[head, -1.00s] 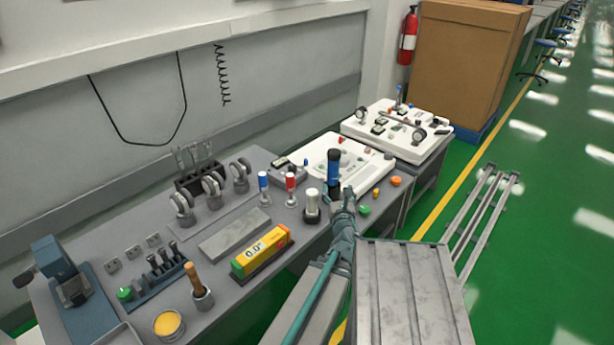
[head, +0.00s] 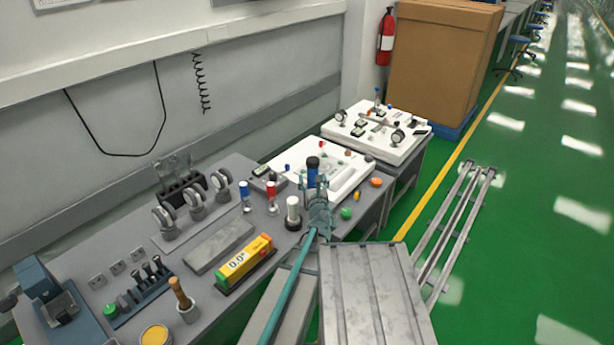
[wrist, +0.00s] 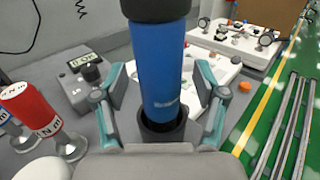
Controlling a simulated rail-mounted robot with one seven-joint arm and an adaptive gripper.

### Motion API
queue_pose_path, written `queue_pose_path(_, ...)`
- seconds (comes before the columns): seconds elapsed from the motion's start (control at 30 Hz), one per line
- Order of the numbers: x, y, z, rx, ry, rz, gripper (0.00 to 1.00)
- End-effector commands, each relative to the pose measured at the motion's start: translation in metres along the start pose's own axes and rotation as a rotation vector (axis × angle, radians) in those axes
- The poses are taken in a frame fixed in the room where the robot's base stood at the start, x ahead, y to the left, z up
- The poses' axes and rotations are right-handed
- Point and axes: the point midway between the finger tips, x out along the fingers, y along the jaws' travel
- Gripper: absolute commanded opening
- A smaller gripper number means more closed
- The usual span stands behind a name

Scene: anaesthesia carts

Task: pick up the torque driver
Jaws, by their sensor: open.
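The torque driver appears to be the upright tool with a blue handle and black top (head: 312,174), at the far end of the grey bench. In the wrist view its blue handle (wrist: 160,65) fills the middle, and its lower end sits in a dark round holder (wrist: 162,134). My gripper (head: 318,196) is open, with its fingers (wrist: 160,92) on the left and right of the handle. Gaps show between the fingers and the handle in the wrist view. In the head view my gripper hides the tool's lower part.
A red-topped tool (head: 271,195), a blue-topped tool (head: 245,194) and a white-topped cylinder (head: 293,210) stand left of my gripper. A grey box with a display (wrist: 82,78) is nearby. White panels (head: 340,178) lie beyond. Green (head: 346,213) and orange (head: 376,182) knobs are to the right.

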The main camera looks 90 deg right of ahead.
Motion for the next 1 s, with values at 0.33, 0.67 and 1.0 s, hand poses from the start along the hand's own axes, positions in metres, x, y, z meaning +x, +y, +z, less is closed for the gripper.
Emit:
queue_pose_path(0.33, 0.0066, -0.0033, -0.0003, 0.0, 0.0, -0.005, 0.65)
queue_pose_path(0.67, 0.0065, -0.0033, -0.0002, 0.0, 0.0, -0.005, 0.1)
queue_pose_path(1.0, 0.0064, -0.003, 0.0022, 0.001, -0.002, -0.004, 0.0)
